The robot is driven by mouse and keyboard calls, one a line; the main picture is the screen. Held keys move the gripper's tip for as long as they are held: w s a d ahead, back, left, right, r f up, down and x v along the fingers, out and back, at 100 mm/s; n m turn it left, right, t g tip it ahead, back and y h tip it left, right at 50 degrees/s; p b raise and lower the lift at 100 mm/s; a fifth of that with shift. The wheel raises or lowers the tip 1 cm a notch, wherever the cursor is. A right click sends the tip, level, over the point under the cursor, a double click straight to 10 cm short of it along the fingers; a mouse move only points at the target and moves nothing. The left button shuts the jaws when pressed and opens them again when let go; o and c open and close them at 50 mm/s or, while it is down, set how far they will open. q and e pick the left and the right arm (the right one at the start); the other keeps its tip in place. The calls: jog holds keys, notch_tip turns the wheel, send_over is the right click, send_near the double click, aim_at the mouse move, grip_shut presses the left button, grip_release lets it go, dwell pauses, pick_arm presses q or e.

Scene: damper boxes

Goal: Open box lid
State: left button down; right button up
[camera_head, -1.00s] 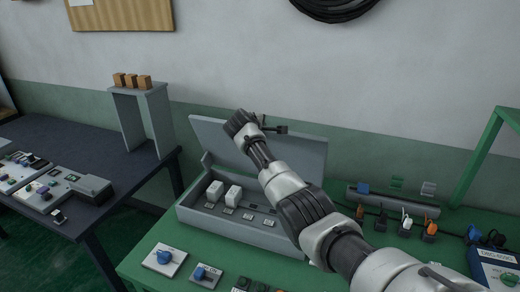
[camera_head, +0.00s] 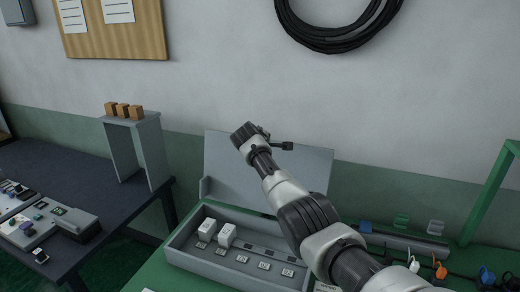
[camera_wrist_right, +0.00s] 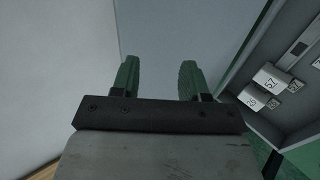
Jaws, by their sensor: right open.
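The grey box (camera_head: 180,257) sits on the green table, with its lid (camera_head: 218,165) raised and standing upright at the back. White blocks (camera_head: 217,233) and several small labelled plates lie inside. My right arm reaches across the box from the lower right. My right gripper (camera_head: 262,137) is in front of the lid near its top edge, its fingers small in the head view. In the right wrist view the two green fingers (camera_wrist_right: 159,80) are apart with nothing between them. Numbered white blocks (camera_wrist_right: 268,79) show at the right there. I cannot tell whether the gripper touches the lid. My left gripper is not in view.
A dark table (camera_head: 75,165) at the left holds a grey stand (camera_head: 153,150) with orange blocks on top. Switches and plugs (camera_head: 440,268) lie right of the box. A green frame (camera_head: 490,195) rises at the right. A cable coil (camera_head: 340,40) hangs on the wall.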

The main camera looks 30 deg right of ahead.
pick_arm(q)
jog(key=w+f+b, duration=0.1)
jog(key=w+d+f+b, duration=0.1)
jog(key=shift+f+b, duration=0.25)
jog(key=shift+b, duration=0.05)
pick_arm(e)
jog(key=v, duration=1.2)
jog(key=shift+s, duration=0.1)
